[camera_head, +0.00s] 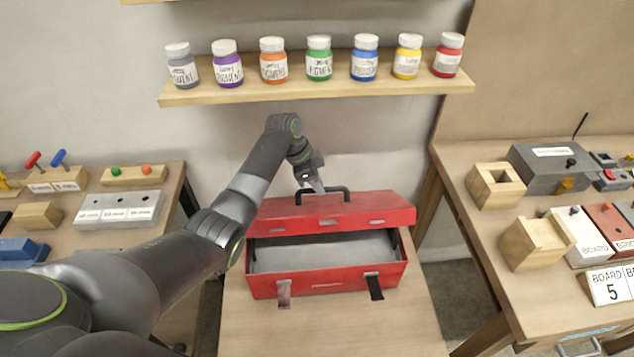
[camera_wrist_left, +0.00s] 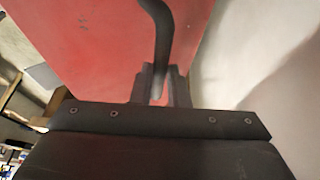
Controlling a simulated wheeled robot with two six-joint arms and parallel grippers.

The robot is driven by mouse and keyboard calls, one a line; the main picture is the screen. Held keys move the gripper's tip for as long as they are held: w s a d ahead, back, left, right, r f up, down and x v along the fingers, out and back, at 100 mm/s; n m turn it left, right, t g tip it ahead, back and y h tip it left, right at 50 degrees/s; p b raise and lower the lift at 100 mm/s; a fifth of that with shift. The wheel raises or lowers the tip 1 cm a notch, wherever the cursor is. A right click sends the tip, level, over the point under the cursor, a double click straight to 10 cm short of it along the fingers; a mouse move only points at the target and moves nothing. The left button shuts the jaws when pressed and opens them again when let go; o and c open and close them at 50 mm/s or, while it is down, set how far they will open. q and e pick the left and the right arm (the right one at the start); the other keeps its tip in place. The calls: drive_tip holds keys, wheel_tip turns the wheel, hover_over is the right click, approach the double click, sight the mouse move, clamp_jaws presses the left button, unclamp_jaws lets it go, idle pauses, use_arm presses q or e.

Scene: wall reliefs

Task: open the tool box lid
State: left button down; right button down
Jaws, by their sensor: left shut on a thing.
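The red tool box (camera_head: 330,285) stands on a wooden table in the middle of the head view. Its lid (camera_head: 335,213) is raised and tilted back, and the grey interior shows through the gap at the front. My left gripper (camera_head: 318,188) is at the lid's black handle (camera_head: 340,190), on its left part. In the left wrist view the gripper (camera_wrist_left: 161,85) is shut on the dark handle (camera_wrist_left: 160,35), with the red lid (camera_wrist_left: 100,45) behind it. Two latches hang at the box's front. My right gripper is not in view.
A shelf (camera_head: 320,88) with several pigment jars is on the wall above the box. A left table (camera_head: 80,230) and a right table (camera_head: 480,245) hold blocks and tools. The wooden table (camera_head: 330,335) is bare in front of the box.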

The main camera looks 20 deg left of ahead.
use_arm(q)
drive_tip(key=shift+w+a+r, duration=0.15)
drive_tip(key=shift+w+a, duration=0.05)
drive_tip(key=shift+w, duration=0.2)
idle(0.5)
drive_tip(key=shift+w+a+b, duration=0.3)
drive_tip(key=shift+w+b, duration=0.35)
drive_tip(key=shift+b, duration=0.35)
drive_tip(key=w+a+f+b, duration=0.1)
drive_tip(key=w+a+b, duration=0.1)
drive_tip(key=w+b, duration=0.4)
drive_tip(key=b, duration=0.5)
drive_tip(key=shift+w+a+b, duration=0.3)
drive_tip(key=shift+a+b, duration=0.05)
drive_tip(key=shift+a, duration=0.05)
